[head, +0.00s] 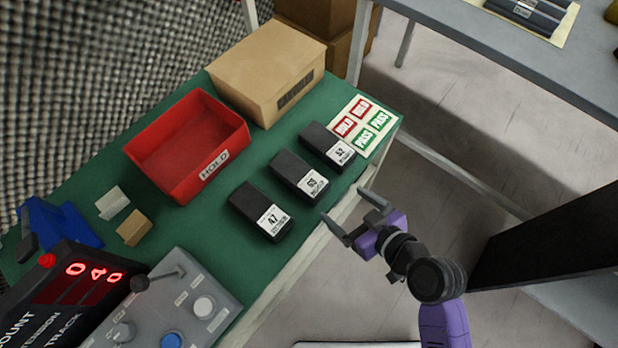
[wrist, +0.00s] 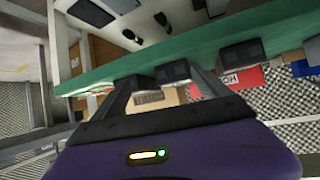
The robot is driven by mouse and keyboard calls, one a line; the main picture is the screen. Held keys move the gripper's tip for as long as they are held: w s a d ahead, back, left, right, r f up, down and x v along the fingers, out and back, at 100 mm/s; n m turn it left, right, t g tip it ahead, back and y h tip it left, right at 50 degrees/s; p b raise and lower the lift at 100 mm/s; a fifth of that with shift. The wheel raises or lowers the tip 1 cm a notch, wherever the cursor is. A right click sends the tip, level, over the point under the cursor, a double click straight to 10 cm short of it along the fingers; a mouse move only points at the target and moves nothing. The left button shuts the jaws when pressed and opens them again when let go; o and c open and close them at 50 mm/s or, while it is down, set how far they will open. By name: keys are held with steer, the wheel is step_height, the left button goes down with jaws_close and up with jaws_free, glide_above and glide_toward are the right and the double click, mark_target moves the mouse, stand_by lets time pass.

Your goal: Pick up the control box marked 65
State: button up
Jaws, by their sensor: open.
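Three black control boxes with white labels lie in a row on the green table. The middle one (head: 293,171) seems to be marked 65, though its print is small. The box marked 47 (head: 257,205) is at its lower left and the box marked 52 (head: 322,140) at its upper right. My gripper (head: 345,204) is open and empty, off the table's front edge, to the lower right of the middle box and apart from it. In the wrist view my gripper's fingers (wrist: 165,90) are spread, with what looks like the middle box (wrist: 172,73) beyond them.
A red HOLD tray (head: 150,161) and a cardboard box (head: 233,72) stand behind the row. A HOLD and PASS label sheet (head: 377,120) lies at the table's right end. A grey control panel (head: 196,284) and a red-digit counter (head: 62,302) are at lower left.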

mark_target(305, 177)
steer(key=w+a+n+y, duration=0.1)
steer(key=a, duration=0.1)
steer(key=w+a+r+n+g, duration=0.1)
steer(key=w+a, duration=0.1)
steer(key=w+a+n+y+b, duration=0.1)
steer(key=a, duration=0.1)
steer(key=shift+w+a+r+g+y, duration=0.1)
steer(key=shift+w+r+g+y, duration=0.2)
steer(key=shift+w, duration=0.05)
steer(key=x, duration=0.7)
steer(key=shift+w+a+b, duration=0.1)
steer(key=shift+w+b, duration=0.05)
steer(key=shift+b, duration=0.15)
steer(key=shift+c, duration=0.2)
steer(key=c, duration=1.8)
